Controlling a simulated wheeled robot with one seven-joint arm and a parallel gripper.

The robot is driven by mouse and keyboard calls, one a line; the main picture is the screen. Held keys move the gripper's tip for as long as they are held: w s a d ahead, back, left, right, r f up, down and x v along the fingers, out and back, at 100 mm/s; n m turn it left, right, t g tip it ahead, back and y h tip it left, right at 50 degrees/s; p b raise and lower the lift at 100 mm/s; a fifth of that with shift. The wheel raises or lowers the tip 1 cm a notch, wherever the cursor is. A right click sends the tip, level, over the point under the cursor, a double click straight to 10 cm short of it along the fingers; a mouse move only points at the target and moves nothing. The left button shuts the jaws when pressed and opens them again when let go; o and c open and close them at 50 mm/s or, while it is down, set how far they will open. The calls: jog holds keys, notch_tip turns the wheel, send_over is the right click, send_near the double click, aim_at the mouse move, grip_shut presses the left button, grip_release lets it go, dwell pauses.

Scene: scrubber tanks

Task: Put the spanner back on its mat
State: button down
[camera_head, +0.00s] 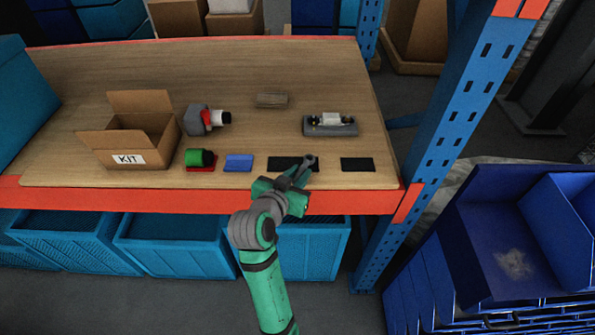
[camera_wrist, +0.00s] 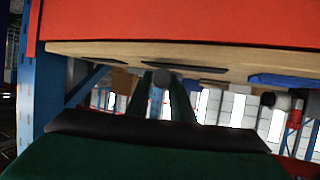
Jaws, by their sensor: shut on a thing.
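The grey spanner (camera_head: 309,160) is held in my gripper (camera_head: 297,177) at the table's front edge, its rounded end pointing away from me. My gripper is shut on it. In the head view the spanner overlaps the right end of a wide black mat (camera_head: 280,163). A smaller black mat (camera_head: 357,164) lies bare to the right. In the wrist view, which looks upside down, the spanner (camera_wrist: 160,80) shows between the dark fingers of my gripper (camera_wrist: 161,100), apart from the tabletop. Which black mat is the spanner's, I cannot tell.
A blue mat (camera_head: 238,162) lies left of the wide black mat. Further left are a green cylinder (camera_head: 198,157) on a red mat (camera_head: 201,169) and an open KIT box (camera_head: 128,143). A grey fixture (camera_head: 330,128) stands behind. A blue rack post (camera_head: 440,140) rises at right.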

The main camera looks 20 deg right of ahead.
jog(key=shift+f, duration=0.55)
dwell(0.5)
jog(key=c, duration=1.5)
grip_release()
jog(key=v, duration=1)
jog(key=shift+s+a+r, duration=0.2)
jog(key=shift+s, duration=0.05)
jog(key=shift+f, duration=0.1)
